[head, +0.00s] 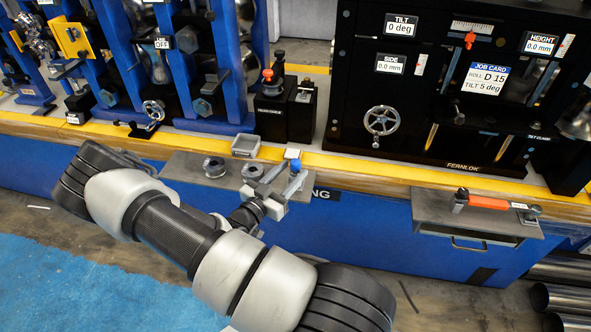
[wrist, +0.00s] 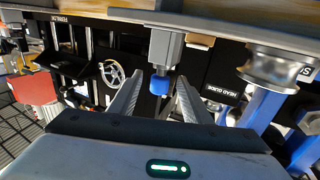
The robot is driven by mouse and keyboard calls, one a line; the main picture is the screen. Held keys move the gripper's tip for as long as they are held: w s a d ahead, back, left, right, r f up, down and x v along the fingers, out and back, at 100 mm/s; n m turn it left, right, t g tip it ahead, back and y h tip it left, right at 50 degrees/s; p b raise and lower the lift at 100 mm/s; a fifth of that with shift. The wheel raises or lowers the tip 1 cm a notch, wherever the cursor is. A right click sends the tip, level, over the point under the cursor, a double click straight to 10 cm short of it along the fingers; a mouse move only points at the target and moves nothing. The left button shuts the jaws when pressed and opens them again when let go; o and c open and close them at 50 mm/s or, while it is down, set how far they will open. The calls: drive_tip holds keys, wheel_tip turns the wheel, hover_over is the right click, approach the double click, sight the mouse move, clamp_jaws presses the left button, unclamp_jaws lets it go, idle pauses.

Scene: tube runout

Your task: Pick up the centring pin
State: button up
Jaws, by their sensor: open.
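A small part with a blue knob, which looks like the centring pin (head: 295,165), stands at the right end of a grey shelf on the bench front. In the wrist view its blue end (wrist: 159,84) shows below a grey block (wrist: 166,48). My gripper (head: 283,172) is open at that shelf, its fingers pointing toward the bench. In the wrist view the blue end lies between the two fingers (wrist: 156,88), with a gap on each side. I cannot tell whether the fingers reach fully around it. The pin's lower part is hidden.
A black machine (head: 440,85) stands behind. Another shelf (head: 430,206) at right holds an orange-handled tool (head: 488,202).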

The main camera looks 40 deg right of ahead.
sight(293, 170)
drive_tip(key=x, duration=0.3)
clamp_jaws()
drive_tip(key=shift+r, duration=0.1)
wheel_tip(293, 170, up, 10)
drive_tip(key=shift+a+f+p, duration=0.1)
drive_tip(key=shift+p, duration=0.85)
drive_tip(key=c, duration=0.8)
unclamp_jaws()
clamp_jaws()
